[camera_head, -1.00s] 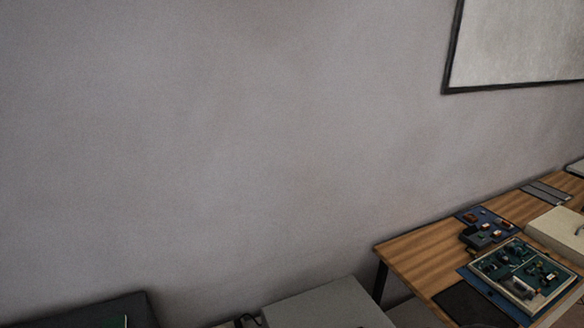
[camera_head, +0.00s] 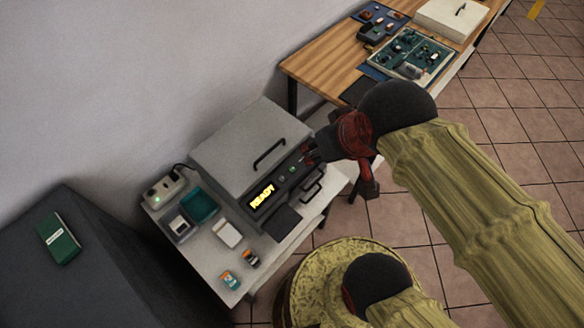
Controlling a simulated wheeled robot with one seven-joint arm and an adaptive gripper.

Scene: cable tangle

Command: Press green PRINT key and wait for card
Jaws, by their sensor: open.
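A grey printer-like machine (camera_head: 240,150) with a dark handle on its lid stands on a light table. Its dark front panel has a lit yellow display (camera_head: 262,196) reading READY. A small green key (camera_head: 292,170) sits on the panel to the right of the display. My gripper (camera_head: 309,156) is dark with red parts, at the panel's right end, just right of the green key. Its fingers are small and partly blend with the panel; it is open. I cannot tell whether it touches the panel. No card shows coming out of the machine.
On the light table (camera_head: 240,295) lie a power strip (camera_head: 165,190) with a green light, a teal tray (camera_head: 200,204), a white block (camera_head: 227,234) and small orange-marked items (camera_head: 230,281). A dark cabinet (camera_head: 100,275) bears a green book (camera_head: 58,238). A wooden bench (camera_head: 320,65) stands behind.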

